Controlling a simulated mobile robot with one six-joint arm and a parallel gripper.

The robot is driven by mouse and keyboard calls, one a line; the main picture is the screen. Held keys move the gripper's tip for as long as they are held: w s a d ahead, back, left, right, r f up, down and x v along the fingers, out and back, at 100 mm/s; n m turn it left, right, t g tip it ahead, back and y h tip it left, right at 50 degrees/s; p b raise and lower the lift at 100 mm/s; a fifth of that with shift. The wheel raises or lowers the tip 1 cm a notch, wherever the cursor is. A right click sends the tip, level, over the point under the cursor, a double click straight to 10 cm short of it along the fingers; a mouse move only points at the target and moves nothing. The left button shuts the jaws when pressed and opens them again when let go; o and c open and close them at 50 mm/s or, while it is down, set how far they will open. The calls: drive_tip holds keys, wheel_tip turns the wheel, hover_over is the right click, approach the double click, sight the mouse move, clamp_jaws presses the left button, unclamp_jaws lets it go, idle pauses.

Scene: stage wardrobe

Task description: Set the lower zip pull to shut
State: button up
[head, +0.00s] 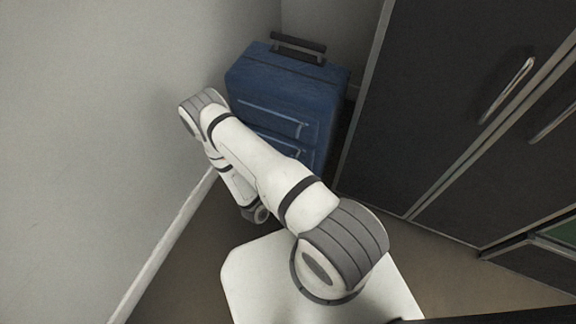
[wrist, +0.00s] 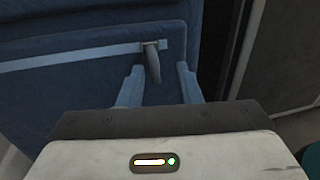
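The blue suitcase (head: 287,82) stands upright in the corner, with two pale zip tracks across its front. The lower zip track (head: 272,139) is partly covered by my arm. In the wrist view, one pale zip track (wrist: 85,57) crosses the blue front, and a grey zip pull (wrist: 152,64) hangs at its right end. I cannot tell from this view alone which zip it is. My gripper (wrist: 160,69) is open, its two pale fingers pointing at the front on either side of the pull, with gaps visible. The head view hides my gripper behind my arm.
A dark wardrobe (head: 455,100) with metal handles stands close to the suitcase's right. A plain wall (head: 100,120) with a pale skirting board is at the left. The suitcase's dark handle (head: 298,46) is on top. Some bare floor (head: 185,265) shows at lower left.

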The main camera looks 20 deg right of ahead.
drive_tip(key=shift+a, duration=0.1)
drive_tip(key=p+v, duration=0.1)
drive_tip(key=v, duration=0.6)
drive_tip(key=shift+s+a+p, duration=0.2)
drive_tip(key=shift+a+p, duration=0.05)
drive_tip(key=shift+p, duration=0.05)
idle(0.5)
wheel_tip(320, 180, up, 35)
drive_tip(key=d+m+g+y+p, duration=0.2)
drive_tip(key=m+g+y+p, duration=0.1)
drive_tip(key=m+g+p, duration=1)
drive_tip(key=s+a+r+m+t+y+p, duration=0.1)
drive_tip(key=r+m+y+p, duration=0.3)
drive_tip(key=r, duration=0.8)
drive_tip(key=s+a+r+m+t+y+p, duration=0.1)
drive_tip(key=s+r+m+t+y+p, duration=0.2)
drive_tip(key=r, duration=0.9)
drive_tip(key=s+a+r+m+t+y+p, duration=0.1)
drive_tip(key=s+r+m+y+p, duration=0.3)
drive_tip(key=r, duration=0.8)
drive_tip(key=shift+s+r+m+t+y+p, duration=0.25)
drive_tip(key=shift+m+t+y+p, duration=0.15)
drive_tip(key=shift+t+y+p, duration=0.5)
drive_tip(key=shift+a, duration=0.2)
